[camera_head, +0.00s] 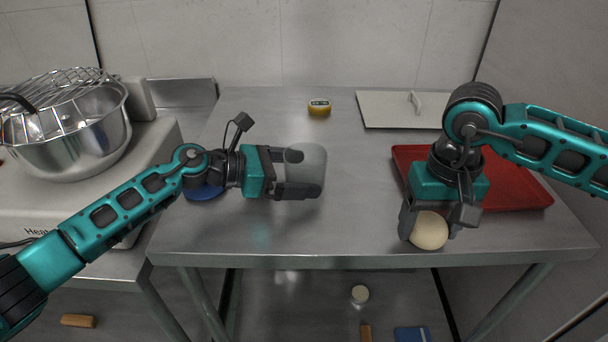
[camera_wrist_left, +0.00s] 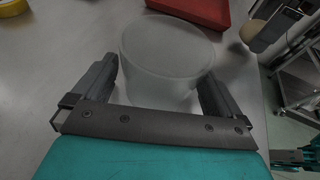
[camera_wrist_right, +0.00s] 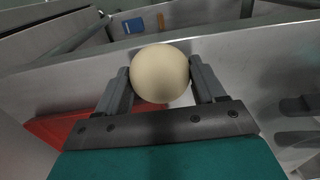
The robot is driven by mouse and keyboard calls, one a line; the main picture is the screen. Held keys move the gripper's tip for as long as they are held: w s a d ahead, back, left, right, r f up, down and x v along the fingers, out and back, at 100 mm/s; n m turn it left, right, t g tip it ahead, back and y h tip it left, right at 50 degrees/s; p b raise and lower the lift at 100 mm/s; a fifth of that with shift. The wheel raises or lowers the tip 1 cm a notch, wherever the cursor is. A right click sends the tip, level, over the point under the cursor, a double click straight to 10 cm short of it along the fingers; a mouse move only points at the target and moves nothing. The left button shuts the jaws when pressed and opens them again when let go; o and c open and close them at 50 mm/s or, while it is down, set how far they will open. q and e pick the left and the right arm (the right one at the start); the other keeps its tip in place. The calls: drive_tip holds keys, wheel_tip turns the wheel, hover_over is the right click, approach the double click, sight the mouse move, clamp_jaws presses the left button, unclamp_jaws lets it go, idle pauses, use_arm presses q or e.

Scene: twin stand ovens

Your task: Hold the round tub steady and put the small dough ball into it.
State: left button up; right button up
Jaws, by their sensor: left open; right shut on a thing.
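The round tub (camera_head: 311,166) is a translucent whitish tub standing on the steel table. My left gripper (camera_head: 303,173) is open, with its fingers on either side of the tub. In the left wrist view the tub (camera_wrist_left: 166,58) stands between the two fingers (camera_wrist_left: 155,85); whether they touch it I cannot tell. The dough ball (camera_head: 429,231) is pale and round. My right gripper (camera_head: 431,222) is shut on it near the table's front edge, to the right of the tub. The right wrist view shows the ball (camera_wrist_right: 160,73) between the fingertips (camera_wrist_right: 160,80).
A red tray (camera_head: 519,189) lies behind and beside my right gripper. A blue round thing (camera_head: 205,193) is partly under my left arm. A steel bowl (camera_head: 75,145) stands at left. The table between the grippers is clear.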

use_arm(q)
drive_tip(key=shift+w+d+f, duration=0.1)
drive_tip(key=shift+d, duration=0.15)
use_arm(e)
drive_tip(key=shift+f, duration=0.1)
use_arm(q)
drive_tip(key=c, duration=0.6)
use_arm(e)
drive_tip(key=w+a+r, duration=0.2)
drive_tip(key=w, duration=0.1)
drive_tip(key=w+a+r, duration=0.1)
drive_tip(key=w+a, duration=0.2)
drive_tip(key=w+a+r, duration=0.2)
drive_tip(key=w+a, duration=0.1)
drive_tip(key=w, duration=0.1)
drive_tip(key=shift+a+r, duration=0.25)
drive_tip(key=shift+r, duration=0.05)
drive_tip(key=w+a+r, duration=0.3)
drive_tip(key=a+r, duration=0.3)
drive_tip(key=a, duration=0.4)
drive_tip(key=shift+w+a, duration=0.35)
